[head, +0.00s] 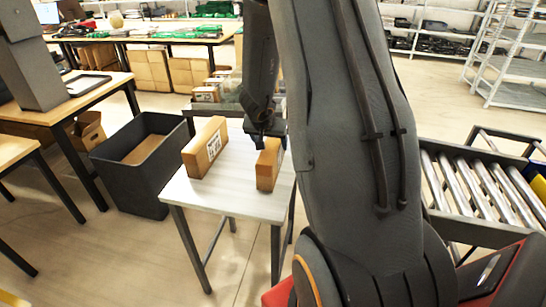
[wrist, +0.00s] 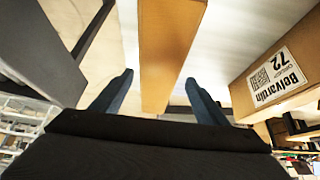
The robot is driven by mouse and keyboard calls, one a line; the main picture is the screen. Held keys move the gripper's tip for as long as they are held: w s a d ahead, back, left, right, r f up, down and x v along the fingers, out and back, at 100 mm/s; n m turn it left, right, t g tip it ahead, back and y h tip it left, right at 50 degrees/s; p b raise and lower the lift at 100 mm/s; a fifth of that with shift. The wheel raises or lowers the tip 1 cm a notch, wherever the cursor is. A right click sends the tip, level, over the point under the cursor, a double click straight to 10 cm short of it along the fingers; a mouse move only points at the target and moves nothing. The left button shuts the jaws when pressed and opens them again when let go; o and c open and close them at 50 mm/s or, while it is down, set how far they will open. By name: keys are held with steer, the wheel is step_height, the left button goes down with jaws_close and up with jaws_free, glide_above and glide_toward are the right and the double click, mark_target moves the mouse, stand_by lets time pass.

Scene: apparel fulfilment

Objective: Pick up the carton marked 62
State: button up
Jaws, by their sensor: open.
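A tan carton (head: 267,172) stands upright near the right side of a small light-topped table (head: 228,195). My gripper (head: 265,132) is at its top, pointing down. In the wrist view, the same carton (wrist: 168,48) lies between the two blue fingers of my open gripper (wrist: 157,97), with a gap visible on each side. Its number cannot be read in either view. A second carton (head: 205,148) stands to the left on the table.
A dark open bin (head: 138,165) stands left of the table. A roller conveyor (head: 475,190) is at the right. Behind are more small cartons (head: 208,94) and a workbench (head: 150,33) with green items. Open floor lies in front of the table.

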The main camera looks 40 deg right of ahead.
steer(key=x, duration=0.3)
steer(key=shift+s+d+f+b, duration=0.15)
steer(key=shift+f+b, duration=0.25)
steer(key=shift+f, duration=0.1)
steer(key=shift+w+d+f, duration=0.2)
steer(key=shift+w+f, duration=0.05)
steer(key=shift+f, duration=0.15)
steer(key=c, duration=1.5)
steer(key=shift+c, duration=0.2)
steer(key=shift+r, duration=0.15)
